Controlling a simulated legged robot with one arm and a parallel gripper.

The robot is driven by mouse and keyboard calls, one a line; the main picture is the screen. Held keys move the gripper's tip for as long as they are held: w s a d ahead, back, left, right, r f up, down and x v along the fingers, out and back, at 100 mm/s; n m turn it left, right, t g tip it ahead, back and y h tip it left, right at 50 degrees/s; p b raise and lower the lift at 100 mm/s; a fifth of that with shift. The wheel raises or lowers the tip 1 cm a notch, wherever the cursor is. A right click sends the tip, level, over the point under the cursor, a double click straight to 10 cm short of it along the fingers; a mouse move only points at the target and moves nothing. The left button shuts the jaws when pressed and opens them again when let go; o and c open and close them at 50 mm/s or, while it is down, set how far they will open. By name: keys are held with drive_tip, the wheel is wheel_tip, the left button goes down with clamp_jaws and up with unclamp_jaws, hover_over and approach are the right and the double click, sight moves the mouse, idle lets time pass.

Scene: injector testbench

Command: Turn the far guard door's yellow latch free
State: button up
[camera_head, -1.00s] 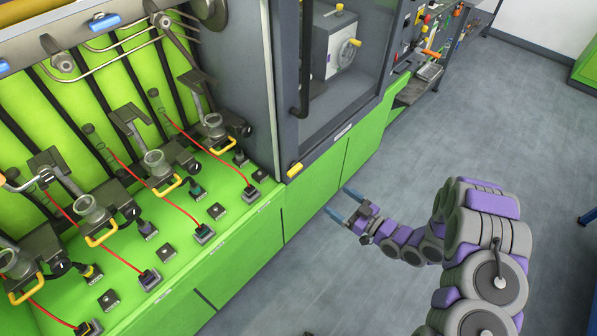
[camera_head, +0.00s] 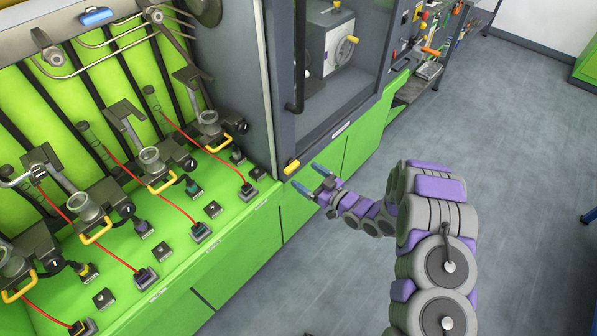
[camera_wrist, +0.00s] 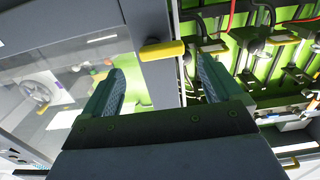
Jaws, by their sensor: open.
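The yellow latch (camera_head: 292,167) sits at the lower left corner of the grey-framed glass guard door (camera_head: 330,126). It is a short yellow bar, lying roughly sideways in the wrist view (camera_wrist: 162,51). My gripper (camera_head: 310,178) is open and empty, just to the right of and below the latch in the head view. In the wrist view, my gripper's two fingers (camera_wrist: 158,78) stand apart, with the latch between and beyond their tips. The fingers appear clear of the latch.
A green bench (camera_head: 175,262) with red cables, yellow handles and several connectors stands on the left. A tool panel (camera_head: 425,25) is further back.

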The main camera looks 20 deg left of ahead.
sight(294, 169)
drive_tip(key=x, duration=0.5)
drive_tip(key=shift+s+a+f+b, duration=0.1)
drive_tip(key=shift+s+b, duration=0.05)
drive_tip(key=shift+b, duration=0.15)
drive_tip(key=shift+d, duration=0.35)
drive_tip(key=shift+c, duration=0.4)
drive_tip(key=shift+a, duration=0.15)
drive_tip(key=c, duration=1)
drive_tip(key=shift+o, duration=0.2)
